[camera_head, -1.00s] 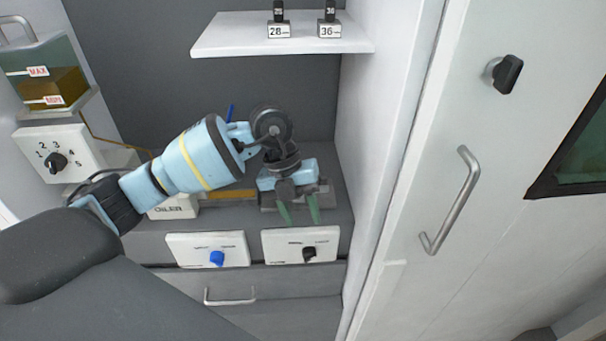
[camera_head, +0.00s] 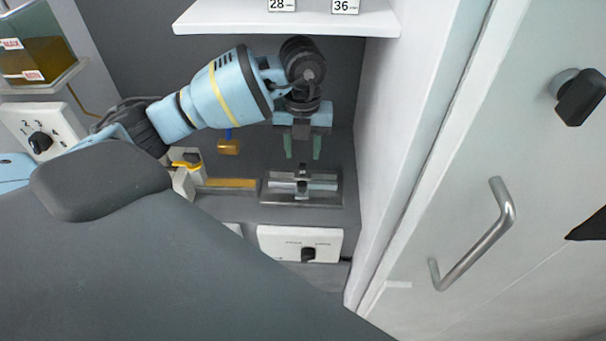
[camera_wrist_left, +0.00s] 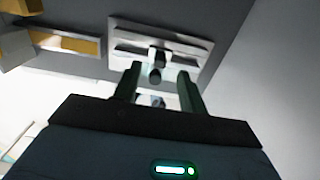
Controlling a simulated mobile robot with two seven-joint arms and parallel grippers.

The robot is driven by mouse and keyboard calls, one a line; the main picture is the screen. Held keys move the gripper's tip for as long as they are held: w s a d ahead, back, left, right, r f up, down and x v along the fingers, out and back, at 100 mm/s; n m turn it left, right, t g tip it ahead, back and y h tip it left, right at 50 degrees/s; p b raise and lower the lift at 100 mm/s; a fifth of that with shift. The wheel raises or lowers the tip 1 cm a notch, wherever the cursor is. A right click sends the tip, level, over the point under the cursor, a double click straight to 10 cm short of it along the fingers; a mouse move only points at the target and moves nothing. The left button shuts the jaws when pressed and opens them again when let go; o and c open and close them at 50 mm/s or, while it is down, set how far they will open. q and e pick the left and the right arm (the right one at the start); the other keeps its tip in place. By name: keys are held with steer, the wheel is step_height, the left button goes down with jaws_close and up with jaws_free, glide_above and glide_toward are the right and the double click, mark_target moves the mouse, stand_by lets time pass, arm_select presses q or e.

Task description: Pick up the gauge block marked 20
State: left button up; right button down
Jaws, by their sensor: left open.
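My left gripper (camera_head: 302,147) is open, its two green fingers pointing down, with nothing seen between them. In the head view a grey metal fixture (camera_head: 330,187) with a small dark upright piece (camera_head: 302,184) in its middle lies just below the fingertips in the picture. In the left wrist view the gripper (camera_wrist_left: 158,80) fingers reach toward this fixture (camera_wrist_left: 190,48), apart on either side of the dark piece (camera_wrist_left: 157,60). I cannot read a 20 on anything in view, so I cannot tell whether that piece is the gauge block. My right gripper is not in view.
A white shelf (camera_head: 230,18) with labels 28 (camera_head: 282,4) and 36 (camera_head: 345,6) is above. A white side wall (camera_head: 385,150) stands close on the right. A yellow strip (camera_head: 230,183) lies left of the fixture. A knob panel (camera_head: 300,243) is below.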

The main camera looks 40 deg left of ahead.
mark_target(303, 163)
arm_select(q)
steer(key=shift+f, duration=2.6)
steer(key=shift+c, duration=0.3)
jaws_close()
